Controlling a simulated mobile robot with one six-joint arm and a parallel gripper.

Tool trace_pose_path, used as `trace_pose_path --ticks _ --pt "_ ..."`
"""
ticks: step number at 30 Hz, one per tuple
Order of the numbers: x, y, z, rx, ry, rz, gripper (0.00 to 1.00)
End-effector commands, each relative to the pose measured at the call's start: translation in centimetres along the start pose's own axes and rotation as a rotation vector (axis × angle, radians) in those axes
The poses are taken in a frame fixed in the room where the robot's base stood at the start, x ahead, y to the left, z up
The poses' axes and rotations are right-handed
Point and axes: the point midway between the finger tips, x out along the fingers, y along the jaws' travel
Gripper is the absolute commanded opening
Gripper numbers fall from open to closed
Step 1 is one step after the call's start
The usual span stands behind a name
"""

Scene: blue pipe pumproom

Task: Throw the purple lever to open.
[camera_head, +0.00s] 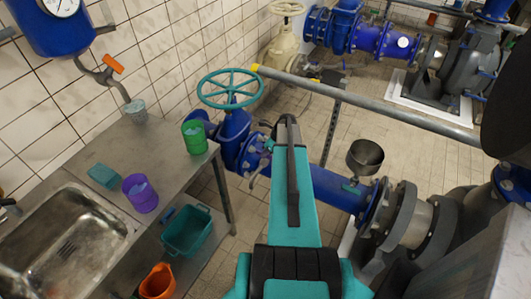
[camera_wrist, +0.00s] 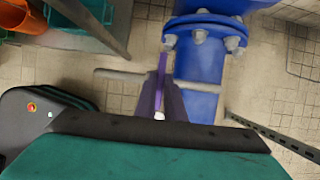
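The purple lever (camera_wrist: 161,70) shows in the wrist view as a narrow upright strip, seen nearly edge-on beside the blue pipe. My gripper (camera_wrist: 161,93) has its two dark fingers on either side of the strip's lower part. Whether they press on it or leave a small gap is not clear. A pale spot shows between the finger bases. In the head view my teal arm reaches forward over the blue pipe and hides the gripper and the lever.
A blue flanged pipe (camera_wrist: 203,85) runs close to the right of my fingers. A grey rod (camera_wrist: 120,76) lies to their left. In the head view a teal handwheel (camera_head: 230,88) stands left of the arm, a grey rail (camera_head: 380,108) crosses behind, and a metal sink table (camera_head: 100,163) fills the left.

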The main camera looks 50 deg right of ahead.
Motion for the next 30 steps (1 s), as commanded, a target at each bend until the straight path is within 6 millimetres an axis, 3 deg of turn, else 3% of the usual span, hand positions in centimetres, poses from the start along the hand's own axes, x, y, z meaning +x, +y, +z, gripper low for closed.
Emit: trace_pose_path --ticks 16,30 --pt "0.1 -0.08 0.15 -0.08 -0.001 0.034 0.0" --pt "0.24 -0.5 0.31 -0.414 -0.003 0.172 0.0"
